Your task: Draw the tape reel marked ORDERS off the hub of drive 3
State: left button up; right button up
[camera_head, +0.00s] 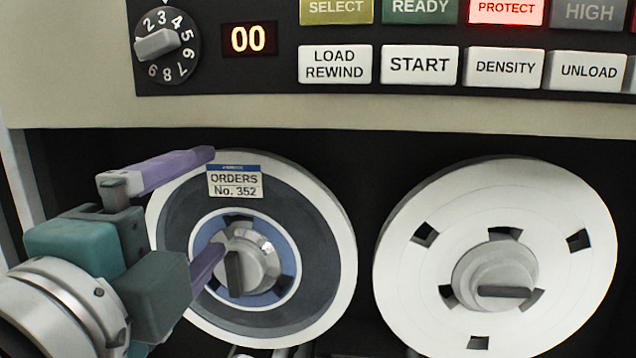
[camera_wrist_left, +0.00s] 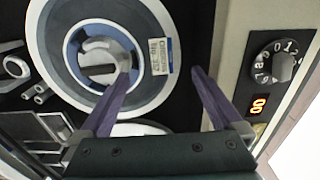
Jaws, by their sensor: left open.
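The tape reel with the label ORDERS No. 352 (camera_head: 320,235) sits on a grey hub (camera_head: 265,262) at the left of the drive; it also fills much of the left wrist view (camera_wrist_left: 62,45). Its blue-topped white label (camera_head: 235,184) is near the upper rim. My left gripper (camera_head: 216,202) is open in front of the reel's left side. My right gripper is out of view.
A second, white reel (camera_head: 420,285) stands on its own hub to the right. Above are a control panel of buttons (camera_head: 420,65), a numbered dial (camera_head: 166,45) with 3 near the top mark, and a display reading 00 (camera_head: 248,40). Rollers (camera_wrist_left: 45,92) show in the wrist view.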

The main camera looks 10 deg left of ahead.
aim_at(235, 182)
pick_arm(q)
jog(key=shift+w+b, duration=0.35)
jog(key=shift+w, duration=4.1)
grip_shut()
jog(key=shift+r, duration=0.1)
